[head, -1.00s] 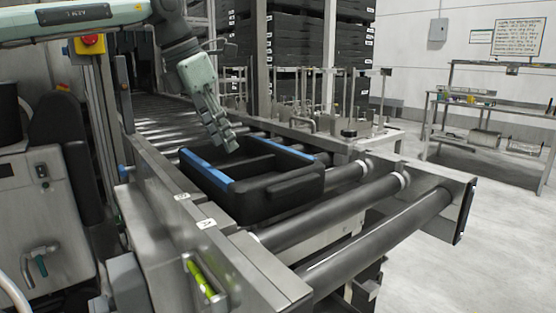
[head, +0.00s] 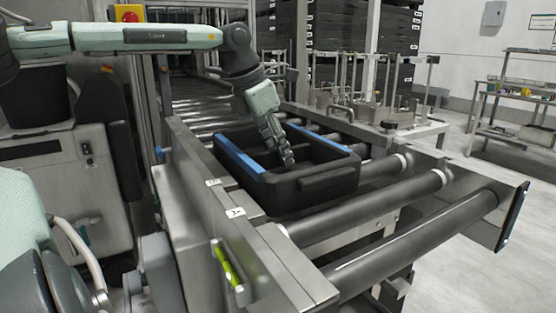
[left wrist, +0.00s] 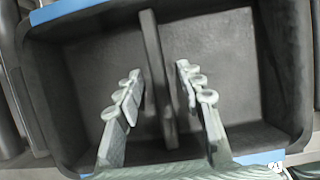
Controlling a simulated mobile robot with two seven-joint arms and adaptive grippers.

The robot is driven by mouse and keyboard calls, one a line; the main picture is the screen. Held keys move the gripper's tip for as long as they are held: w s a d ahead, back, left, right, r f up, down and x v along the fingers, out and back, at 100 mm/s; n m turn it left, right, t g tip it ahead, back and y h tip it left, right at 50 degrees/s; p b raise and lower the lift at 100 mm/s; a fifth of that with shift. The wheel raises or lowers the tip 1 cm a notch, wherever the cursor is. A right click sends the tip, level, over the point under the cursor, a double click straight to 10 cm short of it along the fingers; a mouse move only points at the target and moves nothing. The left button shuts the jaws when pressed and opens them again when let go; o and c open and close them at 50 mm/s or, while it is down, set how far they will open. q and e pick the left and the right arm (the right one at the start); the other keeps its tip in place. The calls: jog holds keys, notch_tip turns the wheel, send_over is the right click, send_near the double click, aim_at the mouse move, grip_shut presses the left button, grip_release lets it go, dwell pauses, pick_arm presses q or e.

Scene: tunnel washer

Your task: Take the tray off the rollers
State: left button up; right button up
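The black tray (head: 310,188) with blue edge strips sits on the metal rollers (head: 375,207) of the conveyor. It also fills the left wrist view (left wrist: 285,75), where a divider (left wrist: 157,75) runs across its inside. My left gripper (head: 283,158) reaches down over the tray's inside in the head view. In the left wrist view my left gripper (left wrist: 155,95) is open, with one finger on each side of the divider and clear gaps to it. Whether the fingertips touch the tray cannot be told. My right gripper is not in view.
A steel side rail (head: 205,190) with a yellow-green level borders the rollers on the left. Stacked black trays (head: 315,25) stand behind. A metal fixture frame (head: 375,105) is beyond the rollers. A shelf bench (head: 520,90) stands far right, with open floor before it.

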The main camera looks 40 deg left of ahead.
pick_arm(q)
grip_shut()
jog(key=shift+r, duration=0.15)
